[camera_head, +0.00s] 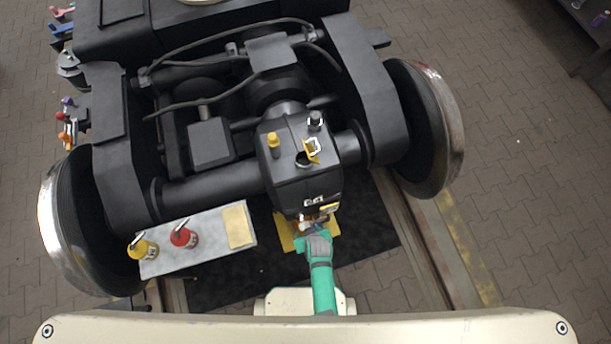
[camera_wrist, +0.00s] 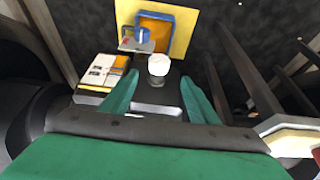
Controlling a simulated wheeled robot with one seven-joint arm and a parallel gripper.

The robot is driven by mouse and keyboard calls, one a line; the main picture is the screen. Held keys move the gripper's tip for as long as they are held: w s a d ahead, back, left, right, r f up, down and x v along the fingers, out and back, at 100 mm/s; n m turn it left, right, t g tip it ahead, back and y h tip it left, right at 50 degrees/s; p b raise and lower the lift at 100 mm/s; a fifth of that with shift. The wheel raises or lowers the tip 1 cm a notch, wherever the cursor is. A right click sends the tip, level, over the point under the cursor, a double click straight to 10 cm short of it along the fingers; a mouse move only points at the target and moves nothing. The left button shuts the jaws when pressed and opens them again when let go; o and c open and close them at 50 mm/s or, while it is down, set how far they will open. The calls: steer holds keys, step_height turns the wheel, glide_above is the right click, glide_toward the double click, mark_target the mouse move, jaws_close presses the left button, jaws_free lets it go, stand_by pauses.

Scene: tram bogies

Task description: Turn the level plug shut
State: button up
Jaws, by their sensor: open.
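A small pale, round-topped plug (camera_wrist: 158,66), which looks like the level plug, stands out from a dark block in the wrist view. My gripper's two green fingers (camera_wrist: 158,98) are open on either side of it; the plug shows beyond them with gaps to both. I cannot tell whether the fingertips reach it. In the head view my gripper (camera_head: 314,228) is low at the front face of the dark gearbox (camera_head: 290,180). The plug is too small to make out there. How far it is turned in does not show.
A yellow sheet (camera_wrist: 182,34) with a blue-and-orange tray (camera_wrist: 155,32) lies beyond the plug. A label plate (camera_wrist: 102,72) sits left of it. A wheel (camera_head: 428,130) stands right.

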mark_target(305, 227)
steer(key=x, duration=1)
steer(key=shift+w+d, duration=0.1)
steer(key=c, duration=1)
